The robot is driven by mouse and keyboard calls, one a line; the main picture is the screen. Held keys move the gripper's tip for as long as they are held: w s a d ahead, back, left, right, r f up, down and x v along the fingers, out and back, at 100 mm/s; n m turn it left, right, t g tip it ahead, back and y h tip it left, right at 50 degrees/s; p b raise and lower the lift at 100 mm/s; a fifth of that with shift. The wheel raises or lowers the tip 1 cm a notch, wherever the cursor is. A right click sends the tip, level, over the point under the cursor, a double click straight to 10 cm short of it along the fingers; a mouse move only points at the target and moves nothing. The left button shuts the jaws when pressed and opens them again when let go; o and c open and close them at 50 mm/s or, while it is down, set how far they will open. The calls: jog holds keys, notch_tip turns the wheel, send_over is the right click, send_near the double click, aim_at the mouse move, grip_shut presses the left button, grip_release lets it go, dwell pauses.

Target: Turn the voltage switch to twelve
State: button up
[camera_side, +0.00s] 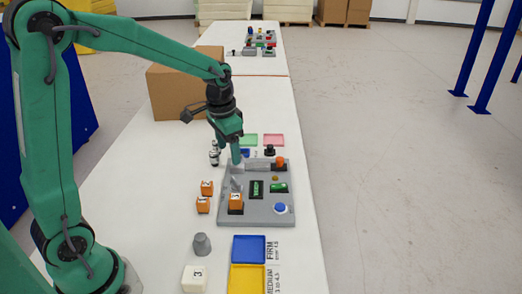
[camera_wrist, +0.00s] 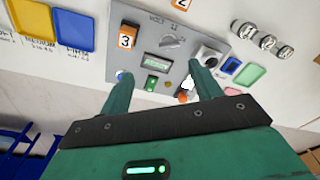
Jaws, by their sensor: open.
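The voltage switch is a grey rotary knob (camera_wrist: 171,42) on the grey panel (camera_side: 262,217), with a partly readable "VOLT" label beside it in the wrist view. Its pointer setting is too small to read. In the side view the knob (camera_side: 236,184) is small, just below my gripper (camera_side: 236,160). My gripper points down over the back left part of the panel, open and empty. In the wrist view its two green fingers (camera_wrist: 160,70) are spread apart, with a lit display (camera_wrist: 157,63) between them and the knob beyond, apart from both fingers.
An orange block marked 3 (camera_side: 236,201) sits on the panel, near a blue button (camera_side: 281,208). Two orange blocks (camera_side: 205,195) lie left of the panel. Small metal cylinders (camera_side: 214,153) stand behind them. Blue (camera_side: 249,249) and yellow (camera_side: 248,279) trays lie in front. A cardboard box (camera_side: 180,92) stands behind.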

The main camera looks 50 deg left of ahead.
jog(key=g, duration=0.1)
send_near(236, 184)
jog(key=shift+w+a+f+m, duration=0.3)
jog(key=shift+w+a+f, duration=0.2)
jog(key=shift+w+a, duration=0.1)
jog(key=shift+f, duration=0.15)
jog(key=shift+d+f, duration=0.1)
jog(key=shift+f, duration=3.65)
jog(key=c, duration=1)
